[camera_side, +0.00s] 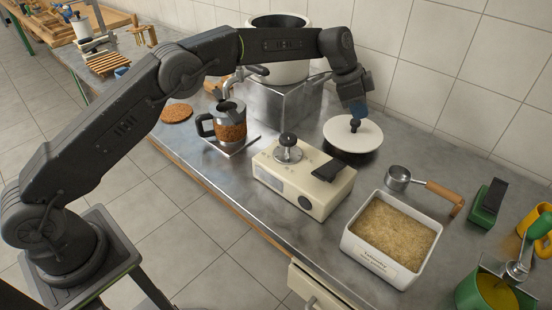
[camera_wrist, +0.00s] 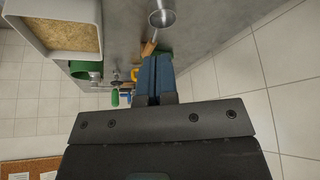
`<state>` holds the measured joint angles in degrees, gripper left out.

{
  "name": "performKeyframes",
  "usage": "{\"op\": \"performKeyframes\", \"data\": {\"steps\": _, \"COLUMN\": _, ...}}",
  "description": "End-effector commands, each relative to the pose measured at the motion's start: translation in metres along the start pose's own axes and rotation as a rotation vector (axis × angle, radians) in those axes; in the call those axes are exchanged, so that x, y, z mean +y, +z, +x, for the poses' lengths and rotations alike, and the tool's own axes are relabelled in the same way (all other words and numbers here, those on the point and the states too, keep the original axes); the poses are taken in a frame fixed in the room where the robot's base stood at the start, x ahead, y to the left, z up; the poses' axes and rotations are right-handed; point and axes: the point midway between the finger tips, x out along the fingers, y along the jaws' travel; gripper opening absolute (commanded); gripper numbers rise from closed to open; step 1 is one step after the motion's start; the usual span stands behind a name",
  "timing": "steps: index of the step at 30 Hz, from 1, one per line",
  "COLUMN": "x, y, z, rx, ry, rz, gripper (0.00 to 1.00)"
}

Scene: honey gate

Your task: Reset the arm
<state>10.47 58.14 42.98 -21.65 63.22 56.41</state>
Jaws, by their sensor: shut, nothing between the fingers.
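My arm reaches over the bench from the left in the side view. My gripper (camera_side: 357,108) points down with its blue fingers together and nothing between them. It is just above, or touching, the dark knob of a round white lid (camera_side: 368,137); I cannot tell which. In the wrist view my gripper (camera_wrist: 155,62) shows its two blue fingers closed side by side. The lid does not show clearly in the wrist view.
A cream box (camera_side: 305,182) with a knob stands near the middle. A white tray of grain (camera_side: 349,243), a metal scoop (camera_side: 398,178) and a green pot (camera_side: 470,296) lie to the right. A glass jug (camera_side: 231,122) stands left, by a steel block (camera_side: 275,108) under a white pot (camera_side: 283,72).

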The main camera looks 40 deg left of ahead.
Motion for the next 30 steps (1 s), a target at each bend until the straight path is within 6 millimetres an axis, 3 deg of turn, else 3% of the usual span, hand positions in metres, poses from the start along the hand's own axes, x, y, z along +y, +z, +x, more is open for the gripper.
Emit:
{"op": "performKeyframes", "data": {"steps": 4, "x": 0.003, "y": 0.001, "z": -0.035, "rx": -0.003, "ry": -0.03, "rz": -0.05, "gripper": 0.0}}
{"op": "performKeyframes", "data": {"steps": 8, "x": 0.016, "y": 0.011, "z": -0.088, "rx": -0.014, "ry": -0.075, "rz": -0.143, "gripper": 0.0}}
{"op": "performKeyframes", "data": {"steps": 12, "x": 0.04, "y": 0.032, "z": -0.144, "rx": -0.023, "ry": -0.129, "rz": -0.259, "gripper": 0.0}}
{"op": "performKeyframes", "data": {"steps": 18, "x": 0.086, "y": 0.075, "z": -0.209, "rx": -0.026, "ry": -0.209, "rz": -0.419, "gripper": 0.0}}
{"op": "performKeyframes", "data": {"steps": 24, "x": 0.144, "y": 0.131, "z": -0.251, "rx": -0.019, "ry": -0.289, "rz": -0.576, "gripper": 0.0}}
{"op": "performKeyframes", "data": {"steps": 30, "x": 0.205, "y": 0.194, "z": -0.267, "rx": 0.001, "ry": -0.37, "rz": -0.729, "gripper": 0.0}}
